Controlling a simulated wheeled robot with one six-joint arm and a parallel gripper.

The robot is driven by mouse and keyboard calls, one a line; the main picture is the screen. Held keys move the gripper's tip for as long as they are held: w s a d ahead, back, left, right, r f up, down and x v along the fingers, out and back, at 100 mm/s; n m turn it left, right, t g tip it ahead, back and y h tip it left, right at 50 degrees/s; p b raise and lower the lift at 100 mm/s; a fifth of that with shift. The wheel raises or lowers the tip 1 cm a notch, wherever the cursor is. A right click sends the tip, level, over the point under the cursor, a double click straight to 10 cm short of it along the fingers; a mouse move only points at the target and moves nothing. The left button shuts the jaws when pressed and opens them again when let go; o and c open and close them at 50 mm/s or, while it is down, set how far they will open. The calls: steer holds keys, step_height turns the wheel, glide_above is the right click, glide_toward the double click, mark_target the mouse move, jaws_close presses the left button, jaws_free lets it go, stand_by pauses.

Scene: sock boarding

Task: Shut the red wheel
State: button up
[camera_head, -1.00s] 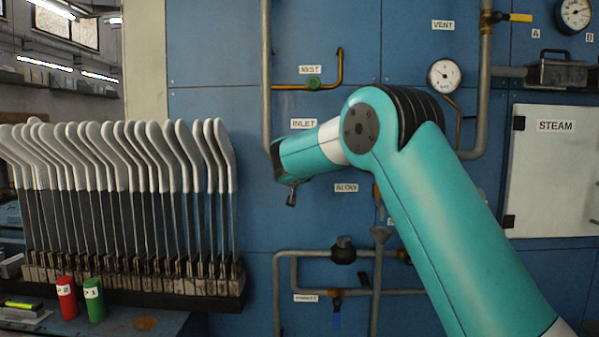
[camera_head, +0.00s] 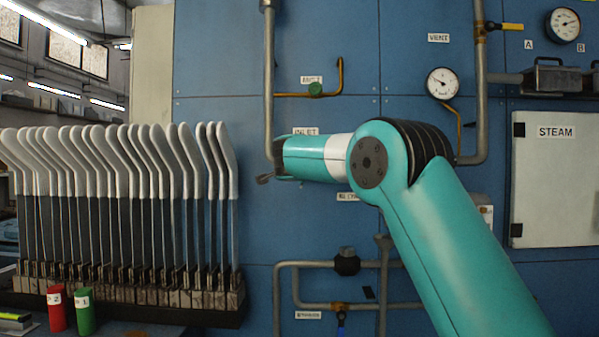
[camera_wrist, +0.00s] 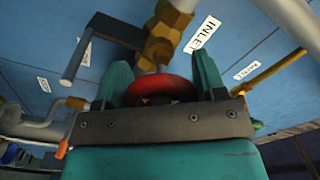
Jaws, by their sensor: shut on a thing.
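The red wheel (camera_wrist: 160,87) shows in the wrist view, on a brass valve (camera_wrist: 160,48) beside the INLET label (camera_wrist: 202,34). My gripper (camera_wrist: 163,76) has one teal finger on each side of the wheel and is shut on it. The near edge of the wheel is partly hidden by the dark bar of my gripper. In the head view the wheel and my fingertips are hidden behind my wrist, which is at the lower end of the vertical grey pipe (camera_head: 268,75). How far the wheel is turned cannot be told.
A grey bar handle (camera_wrist: 86,52) stands left of the valve in the wrist view. Grey pipes (camera_head: 277,300) run below. A rack of white sock forms (camera_head: 160,165) stands at the left.

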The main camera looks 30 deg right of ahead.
steer(key=shift+w+a+m+b, duration=0.1)
steer(key=shift+m+b, duration=1.65)
steer(key=shift+m, duration=1.75)
steer(key=shift+r, duration=0.1)
steer(key=o, duration=0.9)
steer(key=v, duration=1.7)
steer(key=shift+a, duration=0.2)
